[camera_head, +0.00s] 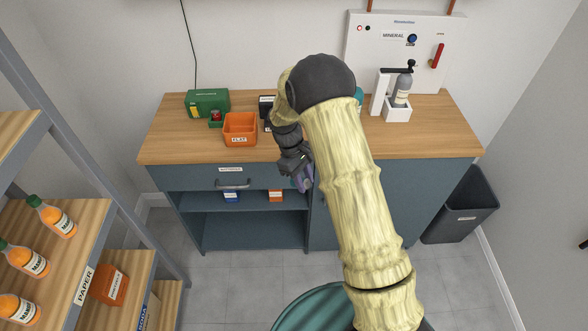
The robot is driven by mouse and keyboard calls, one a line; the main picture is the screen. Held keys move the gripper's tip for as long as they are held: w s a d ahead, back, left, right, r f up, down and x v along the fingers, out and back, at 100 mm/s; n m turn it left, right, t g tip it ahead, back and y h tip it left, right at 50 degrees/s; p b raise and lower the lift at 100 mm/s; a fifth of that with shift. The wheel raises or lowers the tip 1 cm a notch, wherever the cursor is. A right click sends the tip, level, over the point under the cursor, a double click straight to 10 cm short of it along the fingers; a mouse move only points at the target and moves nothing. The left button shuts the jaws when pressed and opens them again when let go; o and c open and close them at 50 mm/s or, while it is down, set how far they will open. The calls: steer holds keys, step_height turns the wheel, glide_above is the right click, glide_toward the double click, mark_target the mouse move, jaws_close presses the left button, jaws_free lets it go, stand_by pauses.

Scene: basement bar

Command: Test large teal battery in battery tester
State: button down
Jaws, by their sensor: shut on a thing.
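My gripper (300,175) hangs in front of the counter's front edge, below the top as pictured. It is shut on a small purplish thing (304,184), mostly hidden by the fingers, so I cannot tell what it is. A dark device (266,108), partly behind my arm, stands on the counter beside the orange bin; it may be the battery tester. A bit of a teal thing (359,96) shows at the right edge of my arm, on the counter; I cannot tell whether it is the large teal battery.
An orange bin (240,130) labelled FLAT and a green box (207,102) stand on the wooden counter (180,140). A labelled drawer (215,178) is below. A bottle stand (392,106) is at right, a dark waste bin (462,208) on the floor. Bottle shelves (80,215) stand left.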

steer(key=s+d+f+m+g+y, duration=0.1)
steer(key=s+d+f+m+y, duration=0.2)
steer(key=d+f+m, duration=0.5)
step_height(320, 180, down, 3)
steer(key=shift+s+d+m+g, duration=0.25)
steer(key=shift+s+m, duration=0.2)
steer(key=shift+m, duration=0.55)
